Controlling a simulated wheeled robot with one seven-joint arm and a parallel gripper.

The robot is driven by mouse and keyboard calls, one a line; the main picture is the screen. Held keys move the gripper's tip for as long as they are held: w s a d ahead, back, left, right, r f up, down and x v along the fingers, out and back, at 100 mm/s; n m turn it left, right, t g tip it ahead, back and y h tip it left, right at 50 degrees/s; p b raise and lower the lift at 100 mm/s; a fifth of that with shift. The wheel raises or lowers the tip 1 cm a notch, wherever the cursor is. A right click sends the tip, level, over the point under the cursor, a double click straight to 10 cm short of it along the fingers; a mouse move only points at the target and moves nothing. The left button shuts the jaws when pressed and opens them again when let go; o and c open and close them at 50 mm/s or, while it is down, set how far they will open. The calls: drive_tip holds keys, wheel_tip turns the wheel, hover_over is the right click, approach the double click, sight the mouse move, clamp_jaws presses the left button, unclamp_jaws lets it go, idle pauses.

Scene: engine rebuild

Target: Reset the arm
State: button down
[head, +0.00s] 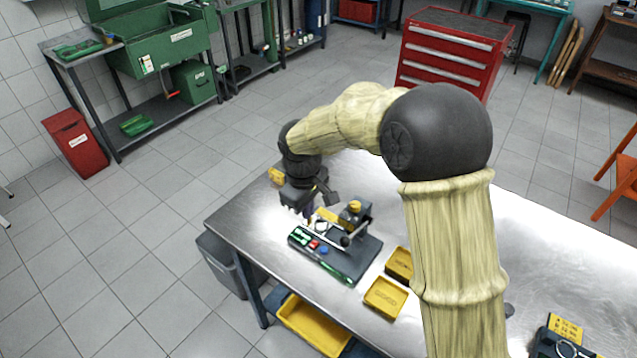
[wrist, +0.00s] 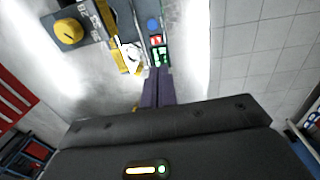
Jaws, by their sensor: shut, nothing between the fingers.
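My gripper (head: 308,213) hangs from my arm over the far left part of the metal workbench (head: 470,225), just above the edge of a grey fixture plate (head: 362,262). In the wrist view the fingers of my gripper (wrist: 157,72) are together with nothing between them. They point toward the green part with red and blue buttons (wrist: 156,42) on the plate. I cannot tell how far above it the fingertips are.
A fixture with a yellow knob (head: 354,207) stands on the plate beside my gripper. Two yellow trays (head: 385,297) sit to its right. A yellow tag (head: 277,176) is at the bench's far edge. A red tool cabinet (head: 452,52) stands behind.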

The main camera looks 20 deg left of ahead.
drive_tip(key=shift+d, duration=0.1)
drive_tip(key=s+d+r+m, duration=0.15)
drive_tip(key=d+m, duration=0.45)
drive_tip(key=d, duration=1)
drive_tip(key=s+d+m, duration=0.4)
drive_tip(key=s+d, duration=0.1)
drive_tip(key=d, duration=0.3)
drive_tip(key=s+d+m+t, duration=0.1)
drive_tip(key=s+d+m, duration=0.2)
drive_tip(key=s+d, duration=0.2)
drive_tip(key=d, duration=0.2)
drive_tip(key=shift+d+r+m+t, duration=0.3)
drive_tip(key=shift+d+m, duration=0.1)
